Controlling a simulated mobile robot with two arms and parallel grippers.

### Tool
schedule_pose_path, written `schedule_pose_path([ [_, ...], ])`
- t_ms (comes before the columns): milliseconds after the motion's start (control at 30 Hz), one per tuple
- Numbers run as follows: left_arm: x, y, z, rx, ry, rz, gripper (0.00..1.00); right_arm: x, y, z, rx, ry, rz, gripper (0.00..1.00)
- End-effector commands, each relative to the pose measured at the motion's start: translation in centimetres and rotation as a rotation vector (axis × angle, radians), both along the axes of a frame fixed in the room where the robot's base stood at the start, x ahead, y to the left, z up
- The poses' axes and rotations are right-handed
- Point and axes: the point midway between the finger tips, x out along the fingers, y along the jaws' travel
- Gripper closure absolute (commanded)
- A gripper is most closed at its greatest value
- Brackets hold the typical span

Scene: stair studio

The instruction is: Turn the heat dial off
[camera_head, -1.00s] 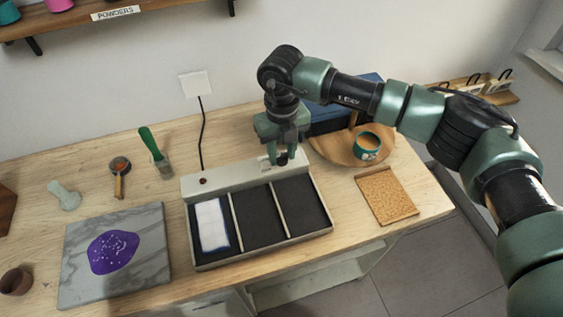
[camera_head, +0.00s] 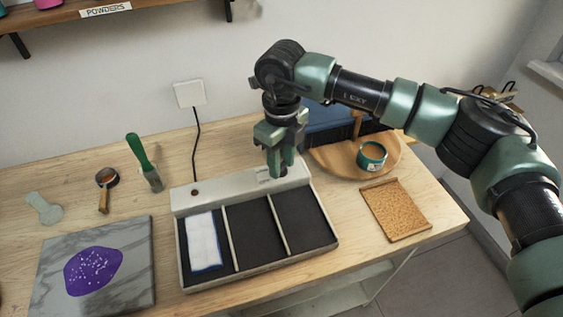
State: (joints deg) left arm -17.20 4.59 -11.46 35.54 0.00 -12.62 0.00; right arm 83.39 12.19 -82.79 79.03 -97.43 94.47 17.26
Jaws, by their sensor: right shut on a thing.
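The warmer (camera_head: 182,245) is a pale grey unit with three dark compartments and a raised back panel. A white cloth-like sheet with a blue edge lies in its left compartment. My right gripper (camera_head: 280,172) points down at the right part of the back panel, its fingers shut at the place of the heat dial. The dial itself is hidden behind the fingers. A small label (camera_head: 264,175) shows just left of the fingers. A small dark red spot (camera_head: 195,192) is on the panel's left end. My left gripper is not in view.
A marble slab (camera_head: 130,275) with a purple patch lies at left. A scoop (camera_head: 105,190), a green-handled scraper (camera_head: 142,160) and a pale tool lie behind it. A round wooden board (camera_head: 335,160) with a teal cup (camera_head: 372,156) and a cork mat (camera_head: 396,209) are at right.

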Motion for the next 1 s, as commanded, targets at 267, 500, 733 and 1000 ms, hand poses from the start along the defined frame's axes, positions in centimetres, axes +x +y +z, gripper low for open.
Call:
schedule_pose_path([
  [267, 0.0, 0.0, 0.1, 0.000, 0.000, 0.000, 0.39, 0.1, 0.0, 0.2, 0.002, -0.004, 0.001, 0.62],
  [500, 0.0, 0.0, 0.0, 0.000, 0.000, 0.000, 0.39, 0.1, 0.0, 0.1, 0.001, -0.002, 0.000, 0.45],
  [733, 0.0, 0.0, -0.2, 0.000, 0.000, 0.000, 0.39, 0.1, 0.0, 0.7, 0.002, -0.004, 0.000, 0.45],
  [1000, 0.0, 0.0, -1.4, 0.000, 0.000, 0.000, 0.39, 0.1, 0.1, 5.1, 0.002, -0.007, 0.001, 0.45],
])
